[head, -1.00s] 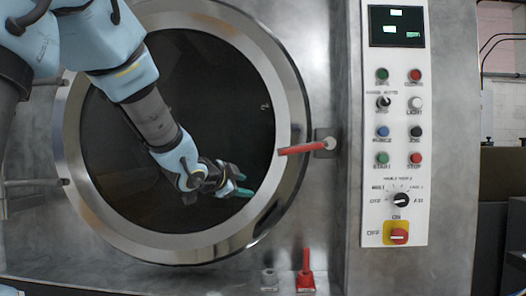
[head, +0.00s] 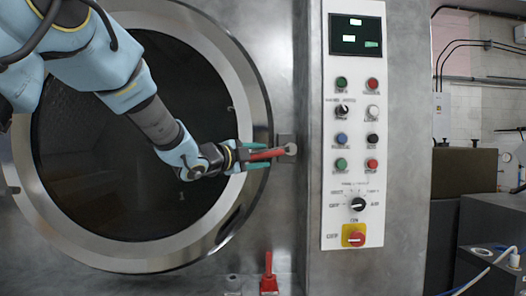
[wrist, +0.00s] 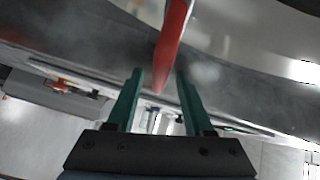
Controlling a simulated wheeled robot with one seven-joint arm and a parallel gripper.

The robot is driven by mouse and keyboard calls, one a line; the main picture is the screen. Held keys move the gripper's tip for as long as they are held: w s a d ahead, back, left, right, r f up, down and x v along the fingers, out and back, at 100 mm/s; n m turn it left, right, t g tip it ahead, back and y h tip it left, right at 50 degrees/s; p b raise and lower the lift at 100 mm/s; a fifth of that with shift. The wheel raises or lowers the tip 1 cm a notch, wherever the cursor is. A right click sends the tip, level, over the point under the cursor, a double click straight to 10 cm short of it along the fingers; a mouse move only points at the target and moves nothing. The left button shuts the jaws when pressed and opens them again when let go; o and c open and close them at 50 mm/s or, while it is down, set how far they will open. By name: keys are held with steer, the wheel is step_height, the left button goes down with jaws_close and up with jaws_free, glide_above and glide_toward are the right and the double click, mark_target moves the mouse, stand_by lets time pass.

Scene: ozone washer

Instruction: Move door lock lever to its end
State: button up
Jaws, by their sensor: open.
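The red door lock lever (head: 268,154) sits on a bracket at the right rim of the round door (head: 258,95). It points left and slightly down from its pivot. My gripper (head: 262,155) is at the lever, with its green fingers above and below it in the head view. In the wrist view the lever (wrist: 172,45) comes down from the top, and its tip lies between the two open fingers (wrist: 157,88). The fingers are apart, with gaps on both sides of the lever. I cannot tell whether either finger touches it.
A control panel (head: 352,130) with buttons and knobs stands to the right of the door. A small red valve handle (head: 268,275) is low, below the lever. Dark cabinets (head: 465,185) stand at the far right.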

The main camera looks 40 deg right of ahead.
steer(key=shift+w+d, duration=0.1)
steer(key=shift+d, duration=0.8)
steer(key=shift+c, duration=0.2)
jaws_close()
steer(key=shift+f, duration=0.1)
stand_by(0.6)
